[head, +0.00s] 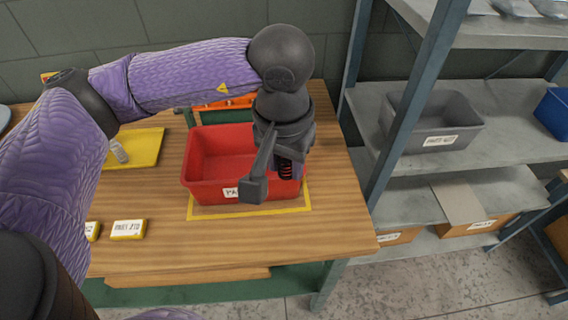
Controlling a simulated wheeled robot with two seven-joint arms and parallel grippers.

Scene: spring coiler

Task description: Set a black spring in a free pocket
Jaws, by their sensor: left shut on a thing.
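My left gripper (272,185) hangs over the right part of the red bin (205,192) and points down. It is shut on a black spring (286,171), a small dark coil partly hidden by the fingers and the bin's edge. I cannot tell whether the spring is inside the bin or above it. A pale grey coil (118,152) lies on a yellow mat (148,145) at the left. No pocket can be made out clearly; the bin's right inside is hidden by my gripper. My right gripper is not in view.
The bin stands inside a yellow outline (225,214) on the wooden table (335,215). An orange part (225,103) sits behind it. A yellow label block (128,229) lies at front left. A metal shelf with a grey bin (432,125) stands right. The table's front right is clear.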

